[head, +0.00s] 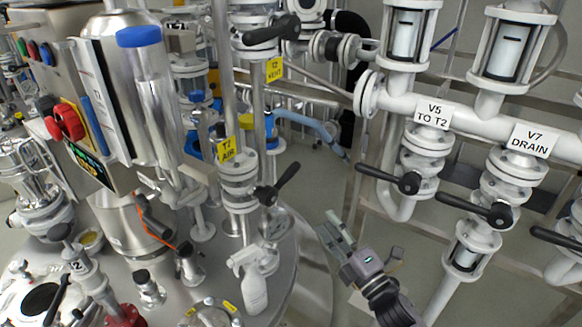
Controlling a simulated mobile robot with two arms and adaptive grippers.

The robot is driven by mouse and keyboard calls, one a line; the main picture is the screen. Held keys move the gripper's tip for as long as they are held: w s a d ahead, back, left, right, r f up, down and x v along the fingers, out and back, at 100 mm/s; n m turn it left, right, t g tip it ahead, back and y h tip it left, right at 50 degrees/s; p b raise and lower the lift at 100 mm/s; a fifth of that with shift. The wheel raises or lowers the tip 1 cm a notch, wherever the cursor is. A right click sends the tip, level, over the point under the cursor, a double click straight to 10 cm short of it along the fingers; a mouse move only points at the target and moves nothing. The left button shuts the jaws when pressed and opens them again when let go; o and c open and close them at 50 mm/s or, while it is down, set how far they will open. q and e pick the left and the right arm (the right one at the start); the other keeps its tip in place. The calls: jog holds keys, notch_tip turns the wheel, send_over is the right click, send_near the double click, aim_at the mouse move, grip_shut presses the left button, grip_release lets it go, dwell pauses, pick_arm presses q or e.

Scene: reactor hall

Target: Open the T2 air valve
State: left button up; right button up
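The T2 air valve (240,192) is a white flanged valve on a vertical pipe above the tank lid, under a yellow tag (226,150) that reads T2 and, less clearly, AIR. Its black lever handle (278,185) sticks out to the right, slanting up toward its tip. My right gripper (328,223) is below and to the right of the handle, apart from it. Its two fingers point up and left, with a gap between them and nothing in it. My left gripper is not in view.
A white spray bottle (250,279) stands on the tank lid below the valve. A T2 vent valve (272,32) with a black handle is above.

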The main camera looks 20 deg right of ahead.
aim_at(293, 173)
jog(key=shift+n+y, duration=0.4)
jog(key=shift+n, duration=0.2)
jog(key=x, duration=1.6)
jog(key=shift+w+r, duration=0.25)
jog(key=shift+r, duration=0.1)
jog(key=shift+w+a+r, duration=0.1)
jog(key=shift+w+a, duration=0.05)
jog(key=shift+w, duration=0.25)
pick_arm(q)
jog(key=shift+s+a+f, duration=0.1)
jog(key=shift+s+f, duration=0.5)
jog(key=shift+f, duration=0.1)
pick_arm(e)
jog(key=shift+c, duration=0.6)
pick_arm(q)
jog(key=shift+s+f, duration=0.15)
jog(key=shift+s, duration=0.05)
pick_arm(e)
grip_shut()
